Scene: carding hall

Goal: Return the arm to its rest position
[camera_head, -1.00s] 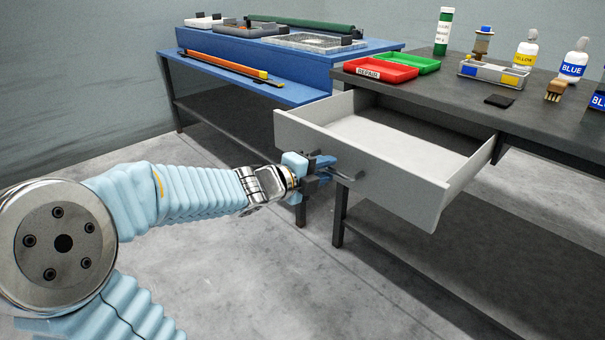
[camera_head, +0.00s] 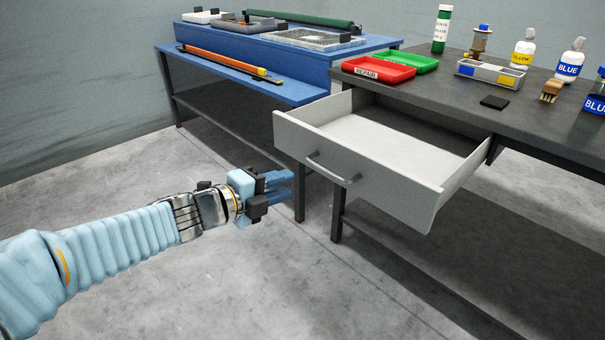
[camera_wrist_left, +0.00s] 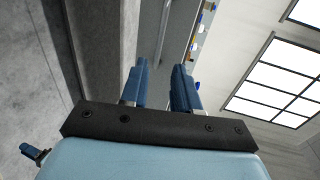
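My left gripper (camera_head: 281,187) is in front of the grey drawer (camera_head: 365,177), to the left of its handle (camera_head: 333,170) and apart from it. Its blue fingers point right, toward the drawer. In the left wrist view the two fingers (camera_wrist_left: 162,88) stand apart with a gap between them and nothing in it, so it is open and empty. The drawer is pulled out of the dark table (camera_head: 440,105) and looks empty inside.
A red tray (camera_head: 378,70), a green tray (camera_head: 420,64) and several bottles stand on the dark table. A blue bench (camera_head: 300,92) stands behind at left. The floor (camera_head: 250,290) in front is clear.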

